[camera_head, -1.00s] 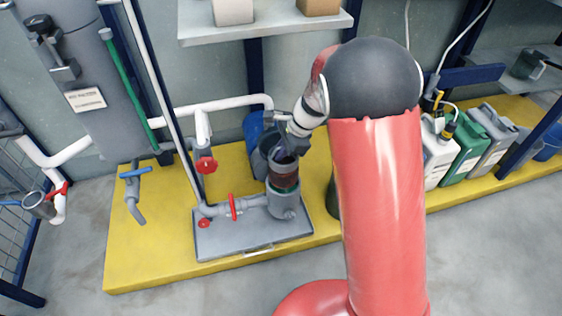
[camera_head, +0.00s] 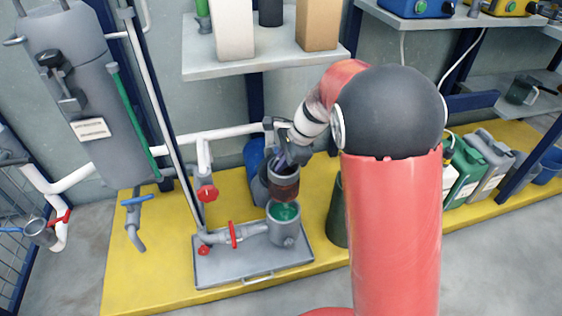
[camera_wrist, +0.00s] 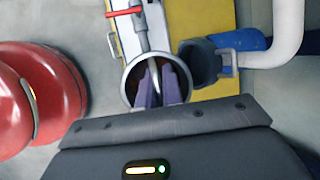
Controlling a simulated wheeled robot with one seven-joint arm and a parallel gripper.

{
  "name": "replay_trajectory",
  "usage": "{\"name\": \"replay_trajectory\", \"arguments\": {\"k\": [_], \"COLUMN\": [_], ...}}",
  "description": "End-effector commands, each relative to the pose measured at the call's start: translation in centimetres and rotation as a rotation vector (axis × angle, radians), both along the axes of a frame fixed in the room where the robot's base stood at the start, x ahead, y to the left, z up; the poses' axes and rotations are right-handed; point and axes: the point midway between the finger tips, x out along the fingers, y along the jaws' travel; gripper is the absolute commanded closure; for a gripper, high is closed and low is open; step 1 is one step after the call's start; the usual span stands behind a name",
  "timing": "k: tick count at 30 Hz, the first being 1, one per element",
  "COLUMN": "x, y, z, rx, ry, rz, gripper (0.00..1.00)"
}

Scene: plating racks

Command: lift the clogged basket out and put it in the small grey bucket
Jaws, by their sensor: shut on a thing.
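The clogged basket (camera_head: 285,188), a cylinder with a grey rim and brown-stained side, hangs from my gripper (camera_head: 284,160) just above the grey strainer housing (camera_head: 286,234). The housing is open on top and green inside. In the wrist view, my gripper (camera_wrist: 162,85) has its fingers inside the basket's round rim (camera_wrist: 127,78), shut around a thin upright handle. The small grey bucket (camera_head: 259,191) stands close behind and left of the basket, partly hidden by it. In the wrist view, the bucket (camera_wrist: 199,64) is open-topped, just right of the basket.
A blue cylinder (camera_head: 253,154) and white pipe (camera_head: 225,132) are behind the bucket. Red-handled valves (camera_head: 233,234) are left of the housing. A dark green container (camera_head: 338,220) stands to the right, partly behind my arm. A shelf (camera_head: 265,62) hangs above.

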Motion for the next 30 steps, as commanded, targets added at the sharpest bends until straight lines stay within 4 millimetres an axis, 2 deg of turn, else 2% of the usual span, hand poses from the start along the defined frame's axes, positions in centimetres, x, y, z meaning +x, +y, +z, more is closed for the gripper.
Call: {"name": "replay_trajectory", "arguments": {"k": [24, 30], "x": [0.0, 0.0], "y": [0.0, 0.0], "z": [-5.9, -6.2], "rx": [0.0, 0.0], "ry": [0.001, 0.0], "rz": [-0.001, 0.0], "gripper": [1.0, 1.0]}}
